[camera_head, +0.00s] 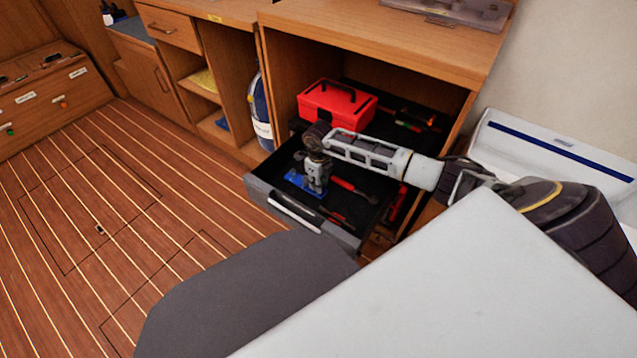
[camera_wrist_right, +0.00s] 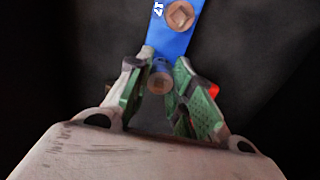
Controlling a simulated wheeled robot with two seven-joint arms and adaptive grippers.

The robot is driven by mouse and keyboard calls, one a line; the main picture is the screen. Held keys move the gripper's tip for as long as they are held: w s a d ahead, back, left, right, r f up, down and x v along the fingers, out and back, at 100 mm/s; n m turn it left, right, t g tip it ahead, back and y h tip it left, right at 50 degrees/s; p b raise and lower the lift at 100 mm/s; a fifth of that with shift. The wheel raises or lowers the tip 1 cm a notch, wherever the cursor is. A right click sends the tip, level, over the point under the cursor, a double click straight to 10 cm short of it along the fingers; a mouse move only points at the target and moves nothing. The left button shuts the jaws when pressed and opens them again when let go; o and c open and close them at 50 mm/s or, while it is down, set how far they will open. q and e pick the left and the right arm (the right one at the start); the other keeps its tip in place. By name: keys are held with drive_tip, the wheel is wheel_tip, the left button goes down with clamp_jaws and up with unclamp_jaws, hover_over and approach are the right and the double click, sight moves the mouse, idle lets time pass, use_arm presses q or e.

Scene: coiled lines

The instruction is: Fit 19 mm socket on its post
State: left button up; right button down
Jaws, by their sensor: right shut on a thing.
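My right gripper (camera_head: 316,188) points down into the open drawer, over a blue socket rail (camera_head: 296,180). In the right wrist view the gripper (camera_wrist_right: 160,80) has its green-padded fingers closed on a small round brownish socket (camera_wrist_right: 160,83). The blue rail (camera_wrist_right: 178,38) passes behind and beyond the fingertips. A round metal piece with a square centre (camera_wrist_right: 181,15) sits on the rail, beside white marking that I cannot read surely. Whether the held socket touches the rail or surrounds a post cannot be told. My left gripper is not in view.
The dark drawer (camera_head: 265,188) also holds red-handled tools (camera_head: 350,187) right of the rail. A red toolbox (camera_head: 335,107) stands in the cabinet behind. The drawer's walls and the cabinet top (camera_head: 400,42) bound the space. The plank floor at left is clear.

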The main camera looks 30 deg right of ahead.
drive_tip(key=shift+f, duration=0.25)
drive_tip(key=shift+f+b, duration=0.3)
drive_tip(key=c, duration=1.4)
unclamp_jaws()
drive_tip(key=shift+c, duration=0.2)
drive_tip(key=shift+o, duration=0.3)
drive_tip(key=o, duration=0.5)
drive_tip(key=shift+c, duration=0.2)
drive_tip(key=shift+o, duration=0.2)
